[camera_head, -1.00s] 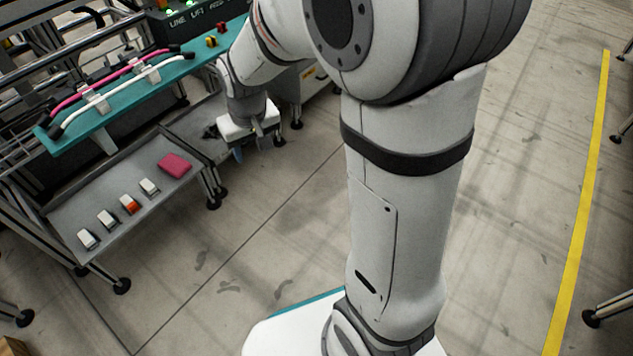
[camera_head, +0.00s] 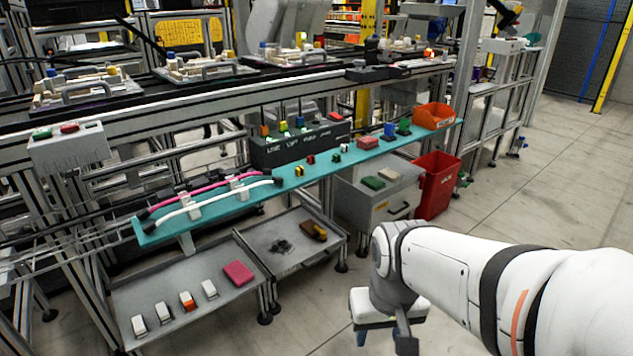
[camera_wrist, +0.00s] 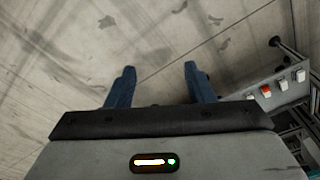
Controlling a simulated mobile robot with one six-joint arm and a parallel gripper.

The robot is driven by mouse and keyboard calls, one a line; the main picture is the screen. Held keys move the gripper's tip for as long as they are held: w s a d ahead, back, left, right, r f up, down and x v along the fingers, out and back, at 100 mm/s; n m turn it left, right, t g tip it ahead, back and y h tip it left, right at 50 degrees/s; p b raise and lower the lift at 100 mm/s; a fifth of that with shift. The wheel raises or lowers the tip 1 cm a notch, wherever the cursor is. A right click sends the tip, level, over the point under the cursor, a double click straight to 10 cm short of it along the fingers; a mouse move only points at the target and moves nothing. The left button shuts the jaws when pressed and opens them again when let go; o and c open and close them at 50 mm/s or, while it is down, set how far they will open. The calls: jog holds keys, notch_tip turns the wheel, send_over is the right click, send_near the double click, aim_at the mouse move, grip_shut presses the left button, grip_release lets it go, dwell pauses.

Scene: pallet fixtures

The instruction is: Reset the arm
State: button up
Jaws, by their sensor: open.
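My gripper (camera_wrist: 158,72) shows in the wrist view with two blue fingers spread apart and nothing between them. Only bare concrete floor (camera_wrist: 70,50) lies behind the fingers. In the head view my gripper (camera_head: 383,338) hangs low at the bottom, right of the low grey shelves and clear of them. My white arm reaches in from the right edge, bent at the wrist.
A teal shelf (camera_head: 219,205) carries pink and white hoses and small parts. Below it, a grey tray (camera_head: 180,320) holds several switches and a pink block (camera_head: 238,273). A red bin (camera_head: 437,185) stands beyond. The floor at right is free.

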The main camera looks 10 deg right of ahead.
notch_tip(320, 180, up, 37)
jog(key=t+p, duration=0.1)
jog(key=p, duration=3.1)
jog(key=shift+s+d+r+t+p, duration=0.15)
jog(key=shift+d+t+p, duration=0.1)
jog(key=shift+t+p, duration=0.05)
jog(key=shift+a, duration=0.1)
